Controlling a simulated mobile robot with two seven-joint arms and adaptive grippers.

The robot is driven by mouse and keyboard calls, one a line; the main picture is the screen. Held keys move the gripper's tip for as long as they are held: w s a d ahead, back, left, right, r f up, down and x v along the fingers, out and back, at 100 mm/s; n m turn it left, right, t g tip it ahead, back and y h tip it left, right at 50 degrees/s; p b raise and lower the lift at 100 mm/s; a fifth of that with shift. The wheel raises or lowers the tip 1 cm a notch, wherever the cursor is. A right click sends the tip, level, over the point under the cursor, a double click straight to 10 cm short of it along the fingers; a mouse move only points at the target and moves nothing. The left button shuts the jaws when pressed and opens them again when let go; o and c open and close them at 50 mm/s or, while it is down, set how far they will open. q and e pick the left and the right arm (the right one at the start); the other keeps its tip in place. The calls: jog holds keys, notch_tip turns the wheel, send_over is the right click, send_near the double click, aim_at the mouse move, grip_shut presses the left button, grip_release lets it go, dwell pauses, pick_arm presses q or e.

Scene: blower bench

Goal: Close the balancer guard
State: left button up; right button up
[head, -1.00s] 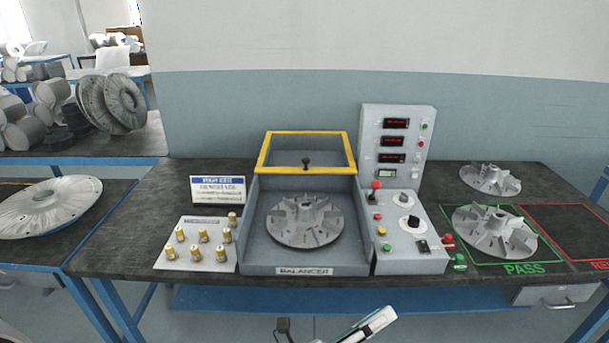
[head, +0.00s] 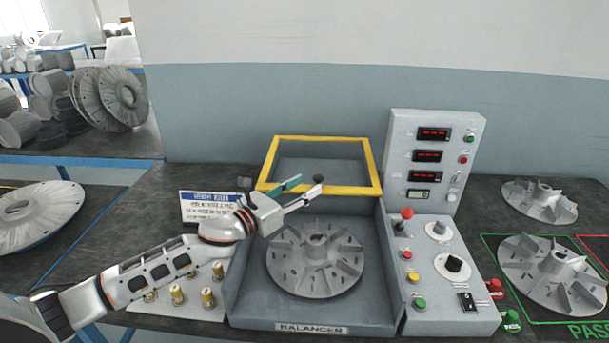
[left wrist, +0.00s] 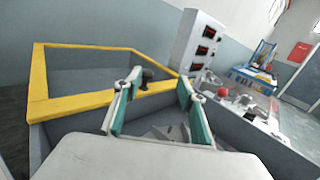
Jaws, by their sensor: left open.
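The balancer guard (head: 374,165) is a yellow frame with a clear panel, standing raised at the back of the grey balancer box (head: 240,294). It also shows in the left wrist view (left wrist: 38,80). A black knob (head: 318,178) sits on its lower front bar; the left wrist view shows the knob (left wrist: 147,75) just beyond the fingertips. My left gripper (head: 303,190) is open, with its fingertips close to the knob; I cannot tell whether they touch. A grey finned rotor (head: 316,258) lies inside the box. My right gripper is not in view.
A control panel (head: 452,262) with a red-knobbed lever and buttons stands right of the box, below a display column (head: 433,155). More rotors (head: 550,272) sit at right.

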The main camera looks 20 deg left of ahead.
aim_at(315, 179)
pick_arm(q)
jog(key=shift+y, duration=0.5)
jog(key=shift+w+d+f, duration=0.15)
jog(key=shift+w+f, duration=0.1)
jog(key=shift+w, duration=0.95)
jog(key=shift+w+d+f, duration=0.2)
jog(key=shift+w+f, duration=0.05)
jog(key=shift+w, duration=0.95)
jog(key=shift+w+d+f, duration=0.15)
jog(key=shift+w+f, duration=0.1)
jog(key=shift+w, duration=0.95)
grip_shut()
